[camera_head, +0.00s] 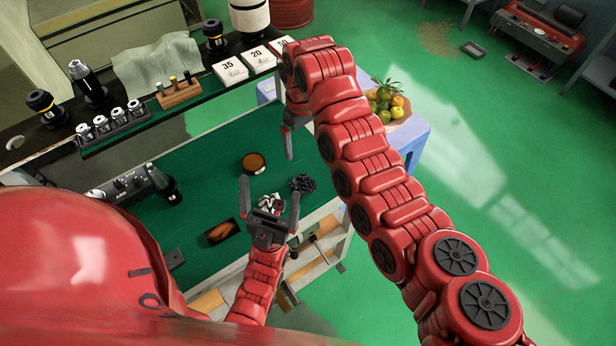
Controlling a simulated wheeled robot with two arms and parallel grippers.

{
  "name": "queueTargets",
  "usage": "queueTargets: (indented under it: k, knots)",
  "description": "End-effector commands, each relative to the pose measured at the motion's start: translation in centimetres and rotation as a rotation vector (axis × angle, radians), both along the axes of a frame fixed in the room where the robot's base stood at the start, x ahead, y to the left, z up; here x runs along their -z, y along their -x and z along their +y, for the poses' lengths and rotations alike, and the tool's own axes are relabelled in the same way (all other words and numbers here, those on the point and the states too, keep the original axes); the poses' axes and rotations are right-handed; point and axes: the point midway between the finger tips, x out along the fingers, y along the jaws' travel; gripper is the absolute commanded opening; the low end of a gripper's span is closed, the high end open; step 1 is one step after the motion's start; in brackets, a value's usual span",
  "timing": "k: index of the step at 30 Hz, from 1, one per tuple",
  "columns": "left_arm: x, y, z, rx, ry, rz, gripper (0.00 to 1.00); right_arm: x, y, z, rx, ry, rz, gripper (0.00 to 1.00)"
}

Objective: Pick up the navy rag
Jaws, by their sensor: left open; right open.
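A small dark crumpled bundle (303,184), which looks like the navy rag, lies on the green cart top near its right edge. My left gripper (269,190) is open, its two fingers spread and pointing away from me. A crumpled grey-and-white piece (270,202) shows between those fingers; whether they touch it I cannot tell. The dark bundle is just right of the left gripper's right fingertip, outside the jaws. My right gripper (288,142) is open and empty beyond the bundle, pointing down near the cart's far right edge; its second finger is hard to see.
A round brown tin (254,163), a brown patterned rectangle (222,232) and a dark bottle (163,184) stand or lie on the cart top. A raised shelf (200,98) holds tool holders, a pale cloth (158,65) and number cards. A fruit basket (390,108) is at right.

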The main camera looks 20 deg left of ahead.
Motion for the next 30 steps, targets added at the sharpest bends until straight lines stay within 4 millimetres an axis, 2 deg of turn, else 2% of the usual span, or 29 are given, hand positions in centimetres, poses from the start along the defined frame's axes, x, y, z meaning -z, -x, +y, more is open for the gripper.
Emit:
queueTargets:
  k: [2, 8, 15, 18, 23, 26, 30]
  knots:
    - [-0.1, 0.0, 0.0, 0.000, 0.000, 0.000, 1.00, 1.3, 0.1, 0.2, 0.000, 0.000, -0.001, 1.00]
    - [1.4, 0.0, 0.0, 0.000, 0.000, 0.000, 1.00, 4.9, 0.1, 0.1, -0.001, 0.001, -0.004, 1.00]
    - [5.5, 0.0, 0.0, 0.000, 0.000, 0.000, 1.00, 9.7, -0.1, 0.1, 0.001, -0.002, -0.007, 1.00]
    - [4.0, 0.0, 0.0, 0.000, 0.000, 0.000, 1.00, 10.2, 0.0, -0.1, 0.003, 0.001, -0.002, 1.00]
    - [3.7, 0.0, 0.0, 0.000, 0.000, 0.000, 1.00, 11.4, 0.0, 0.0, 0.001, -0.001, -0.003, 1.00]
    - [2.7, 0.0, 0.0, 0.000, 0.000, 0.000, 1.00, 11.9, 0.1, 0.1, 0.001, 0.000, -0.001, 1.00]
    - [1.0, 0.0, 0.0, 0.000, 0.000, 0.000, 1.00, 13.6, 0.3, 0.0, 0.002, 0.003, 0.001, 1.00]
